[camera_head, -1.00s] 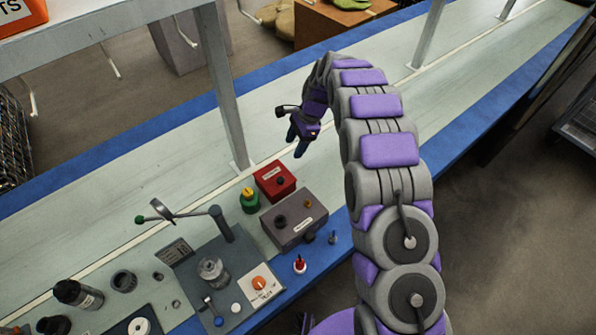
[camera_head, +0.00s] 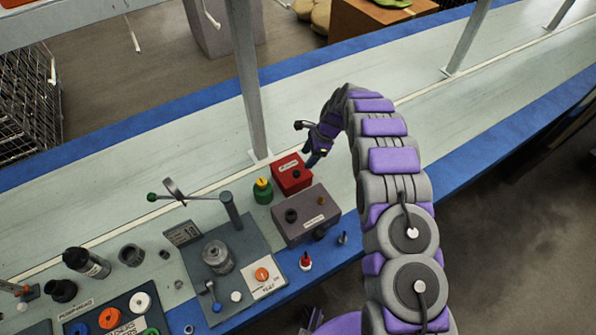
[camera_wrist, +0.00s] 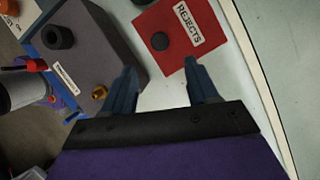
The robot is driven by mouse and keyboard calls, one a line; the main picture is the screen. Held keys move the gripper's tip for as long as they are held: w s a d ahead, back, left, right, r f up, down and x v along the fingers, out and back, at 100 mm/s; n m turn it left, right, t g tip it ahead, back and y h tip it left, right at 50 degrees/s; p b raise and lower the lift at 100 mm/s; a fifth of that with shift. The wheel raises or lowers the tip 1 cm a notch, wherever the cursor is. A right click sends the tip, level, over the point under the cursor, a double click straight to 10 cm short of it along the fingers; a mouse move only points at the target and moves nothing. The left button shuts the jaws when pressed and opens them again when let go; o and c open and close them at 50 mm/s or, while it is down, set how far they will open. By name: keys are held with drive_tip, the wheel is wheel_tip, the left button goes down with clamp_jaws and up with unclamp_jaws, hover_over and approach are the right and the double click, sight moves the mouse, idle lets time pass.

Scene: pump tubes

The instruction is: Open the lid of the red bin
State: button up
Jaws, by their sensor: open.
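The red bin (camera_head: 291,175) is a small red box on the bench beside the grey box. In the wrist view its red lid (camera_wrist: 178,38) shows a dark round knob (camera_wrist: 160,41) and a white label reading REJECTS; the lid looks shut. My gripper (camera_head: 315,158) hangs just behind and right of the bin in the head view. In the wrist view my gripper (camera_wrist: 160,72) is open and empty, its two blue fingers spread apart near the bin's near edge. Whether a finger touches the bin cannot be told.
The grey box (camera_head: 307,216) with a dark knob stands in front of the bin. A green jar (camera_head: 263,191) with a yellow top is left of the bin. A metal post (camera_head: 246,80) rises behind. The bench (camera_head: 400,140) to the right is clear.

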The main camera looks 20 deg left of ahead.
sight(296, 172)
drive_tip(key=x, duration=0.3)
drive_tip(key=b+x, duration=0.1)
drive_tip(key=x, duration=0.5)
drive_tip(key=shift+a+f+b, duration=0.2)
drive_tip(key=shift+a+b, duration=0.15)
drive_tip(key=shift+a, duration=0.05)
drive_tip(key=shift+d+r, duration=0.15)
drive_tip(key=shift+d, duration=0.4)
drive_tip(key=shift+c, duration=0.9)
drive_tip(key=shift+a, duration=0.3)
drive_tip(key=c, duration=0.6)
clamp_jaws()
